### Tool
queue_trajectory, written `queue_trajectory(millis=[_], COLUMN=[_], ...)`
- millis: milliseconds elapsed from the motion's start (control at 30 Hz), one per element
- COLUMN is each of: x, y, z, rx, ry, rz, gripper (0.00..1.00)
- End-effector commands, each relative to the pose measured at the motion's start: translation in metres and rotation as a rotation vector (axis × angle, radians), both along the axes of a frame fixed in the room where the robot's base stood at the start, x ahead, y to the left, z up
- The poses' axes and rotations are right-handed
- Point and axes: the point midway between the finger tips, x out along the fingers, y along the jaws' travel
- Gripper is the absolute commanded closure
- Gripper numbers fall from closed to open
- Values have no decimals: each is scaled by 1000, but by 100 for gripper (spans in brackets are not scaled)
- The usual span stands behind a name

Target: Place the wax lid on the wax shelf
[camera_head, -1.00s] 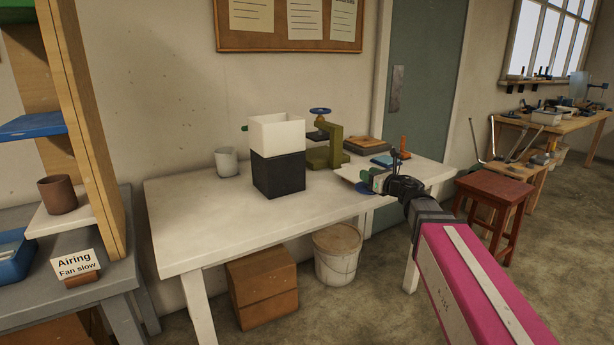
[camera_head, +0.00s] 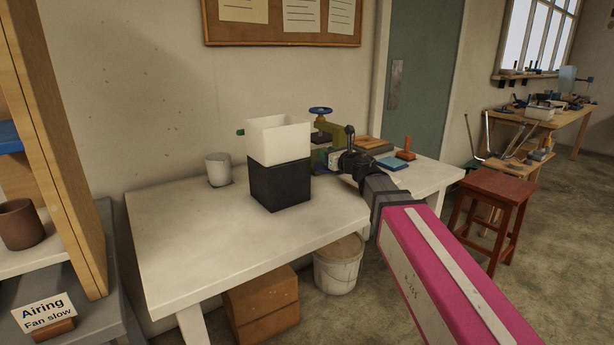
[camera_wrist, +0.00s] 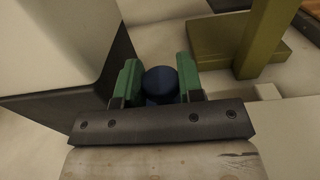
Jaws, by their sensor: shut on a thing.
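My gripper (camera_head: 326,158) is over the white table, just right of the stacked white and black box and in front of the olive press. In the wrist view its green fingers (camera_wrist: 160,84) are shut on a dark blue round thing (camera_wrist: 160,84), which I take to be the wax lid. Only its rounded top shows, and its underside is hidden. In the head view my arm hides most of what I hold. No shelf marked as the wax shelf can be read. A wooden shelf unit (camera_head: 58,165) stands at the left edge, partly cut off.
The white box (camera_head: 280,142) on the black block (camera_head: 280,184) is close to my gripper. The olive press (camera_head: 330,133) is behind it. A grey cup (camera_head: 219,169) stands at the back left. The front left of the white table (camera_head: 200,240) is clear. A red stool (camera_head: 490,205) stands right.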

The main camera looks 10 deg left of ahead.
Motion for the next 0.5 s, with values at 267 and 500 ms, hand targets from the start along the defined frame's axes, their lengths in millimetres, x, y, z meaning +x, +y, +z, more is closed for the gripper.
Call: queue_trajectory(millis=[267, 500], x=[47, 78], y=[36, 60], z=[-33, -58], rx=[0, 1], ry=[4, 2], rz=[2, 1], gripper=[88, 88])
